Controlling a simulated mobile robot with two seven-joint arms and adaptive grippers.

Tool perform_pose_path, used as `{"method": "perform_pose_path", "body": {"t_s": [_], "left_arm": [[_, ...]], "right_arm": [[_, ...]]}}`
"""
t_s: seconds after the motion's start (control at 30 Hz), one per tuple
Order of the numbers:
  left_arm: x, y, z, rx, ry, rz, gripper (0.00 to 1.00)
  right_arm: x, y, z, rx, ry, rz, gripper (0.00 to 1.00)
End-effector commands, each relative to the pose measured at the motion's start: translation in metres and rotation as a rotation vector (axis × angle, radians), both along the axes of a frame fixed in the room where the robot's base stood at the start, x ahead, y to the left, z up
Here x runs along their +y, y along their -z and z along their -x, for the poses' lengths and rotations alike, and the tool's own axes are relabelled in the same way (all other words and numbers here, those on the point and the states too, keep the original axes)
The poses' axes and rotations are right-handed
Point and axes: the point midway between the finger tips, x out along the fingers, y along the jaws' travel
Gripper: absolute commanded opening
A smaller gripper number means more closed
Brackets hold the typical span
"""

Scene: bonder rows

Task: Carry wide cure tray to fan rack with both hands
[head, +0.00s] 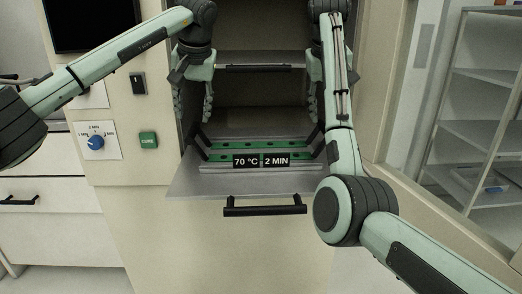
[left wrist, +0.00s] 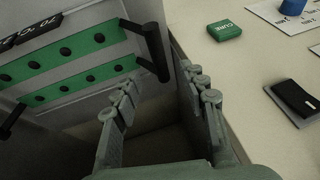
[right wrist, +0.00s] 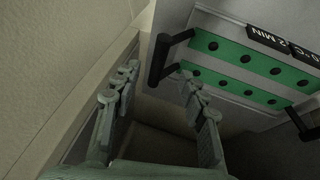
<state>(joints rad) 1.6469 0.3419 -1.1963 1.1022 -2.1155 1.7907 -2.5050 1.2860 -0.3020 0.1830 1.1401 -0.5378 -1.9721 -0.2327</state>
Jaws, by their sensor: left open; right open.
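The wide cure tray (head: 232,172) is a grey tray with green perforated strips and a "70 °C 2 MIN" label. It rests in the open chamber, with a black bar handle at each end. My left gripper (head: 193,112) is open, pointing down near the tray's left end. In the left wrist view the left handle (left wrist: 152,52) lies just ahead of the open fingers (left wrist: 160,92). My right gripper (right wrist: 158,86) is open near the right handle (right wrist: 163,58); in the head view my arm partly hides it. Neither gripper visibly touches a handle. I cannot identify the fan rack.
A blue knob (head: 96,142) and green CURE button (head: 148,140) are left. Glass-fronted shelving (head: 485,135) stands right.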

Motion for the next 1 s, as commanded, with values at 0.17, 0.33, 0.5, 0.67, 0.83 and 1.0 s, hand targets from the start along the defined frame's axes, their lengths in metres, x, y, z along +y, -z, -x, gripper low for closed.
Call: {"method": "perform_pose_path", "body": {"t_s": [0.17, 0.33, 0.5, 0.67, 0.83, 1.0], "left_arm": [[0.002, 0.011, -0.004, 0.003, -0.001, 0.0, 0.43], [0.007, 0.035, -0.013, 0.005, -0.001, 0.0, 0.43], [0.012, 0.056, -0.022, 0.003, 0.0, 0.001, 0.43], [0.014, 0.068, -0.028, 0.001, 0.0, 0.001, 0.43], [0.015, 0.071, -0.029, 0.0, 0.0, 0.0, 0.43], [0.015, 0.071, -0.029, 0.0, 0.0, 0.001, 0.43]], "right_arm": [[-0.002, 0.012, -0.004, 0.004, 0.001, 0.0, 0.43], [-0.007, 0.035, -0.014, 0.004, 0.001, 0.0, 0.43], [-0.011, 0.057, -0.024, 0.003, 0.001, 0.0, 0.43], [-0.013, 0.069, -0.029, 0.002, 0.002, 0.001, 0.43], [-0.013, 0.072, -0.031, 0.001, 0.001, 0.001, 0.43], [-0.013, 0.072, -0.031, 0.001, 0.001, 0.001, 0.43]]}}
